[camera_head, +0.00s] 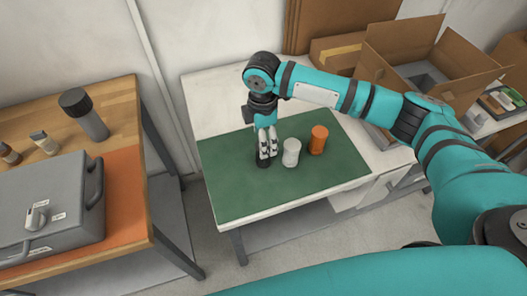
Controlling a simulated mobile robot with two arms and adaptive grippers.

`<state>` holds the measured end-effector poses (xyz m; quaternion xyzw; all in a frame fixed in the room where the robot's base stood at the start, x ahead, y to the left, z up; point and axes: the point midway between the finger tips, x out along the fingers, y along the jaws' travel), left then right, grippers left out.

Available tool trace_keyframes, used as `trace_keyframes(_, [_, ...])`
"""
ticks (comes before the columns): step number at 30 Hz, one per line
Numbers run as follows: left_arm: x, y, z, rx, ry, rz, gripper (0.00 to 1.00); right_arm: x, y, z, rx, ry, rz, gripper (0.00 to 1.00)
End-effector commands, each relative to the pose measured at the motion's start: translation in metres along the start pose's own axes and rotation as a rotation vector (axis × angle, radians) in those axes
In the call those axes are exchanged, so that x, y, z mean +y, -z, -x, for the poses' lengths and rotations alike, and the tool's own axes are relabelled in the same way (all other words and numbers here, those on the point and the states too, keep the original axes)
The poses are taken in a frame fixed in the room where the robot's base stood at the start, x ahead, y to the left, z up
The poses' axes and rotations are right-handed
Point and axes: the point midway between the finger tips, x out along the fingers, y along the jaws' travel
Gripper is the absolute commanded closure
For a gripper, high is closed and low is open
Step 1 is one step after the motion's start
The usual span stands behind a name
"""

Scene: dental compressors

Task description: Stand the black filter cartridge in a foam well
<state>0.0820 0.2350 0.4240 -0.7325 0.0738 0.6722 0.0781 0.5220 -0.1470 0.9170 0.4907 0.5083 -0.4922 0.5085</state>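The black filter cartridge (262,163) is on the green mat (235,190), mostly hidden behind my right gripper. My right gripper (267,155) points down right at the cartridge, with its fingers in front of or around it. Whether the fingers are closed on it cannot be told. A white cartridge (291,153) and an orange cartridge (318,140) stand upright on the mat to the right of the gripper. An open cardboard box (386,75) at the back right has a grey interior (424,77), perhaps foam; no wells can be made out. My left gripper is not in view.
A wooden bench (120,95) on the left carries a grey case (50,205), a dark-capped grey cylinder (84,114) and small bottles (44,143). Brown cardboard panels (325,22) stand behind the white table. The mat's left and front areas are clear.

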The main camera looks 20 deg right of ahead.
Motion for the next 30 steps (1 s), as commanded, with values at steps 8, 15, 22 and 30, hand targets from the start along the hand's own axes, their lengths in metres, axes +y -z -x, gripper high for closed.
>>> trace_keyframes(8, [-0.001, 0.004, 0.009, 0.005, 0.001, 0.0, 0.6, -0.003, -0.001, -0.023, 0.0, 0.004, -0.001, 0.3])
trace_keyframes(15, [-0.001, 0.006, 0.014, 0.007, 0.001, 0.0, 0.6, -0.004, -0.001, -0.054, 0.001, 0.001, 0.0, 0.3])
trace_keyframes(22, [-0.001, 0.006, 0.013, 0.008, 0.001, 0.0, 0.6, -0.003, -0.001, -0.058, 0.002, -0.002, 0.001, 0.3])
trace_keyframes(30, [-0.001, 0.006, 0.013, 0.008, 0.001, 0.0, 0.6, -0.003, -0.001, -0.057, 0.001, -0.001, 0.0, 0.6])
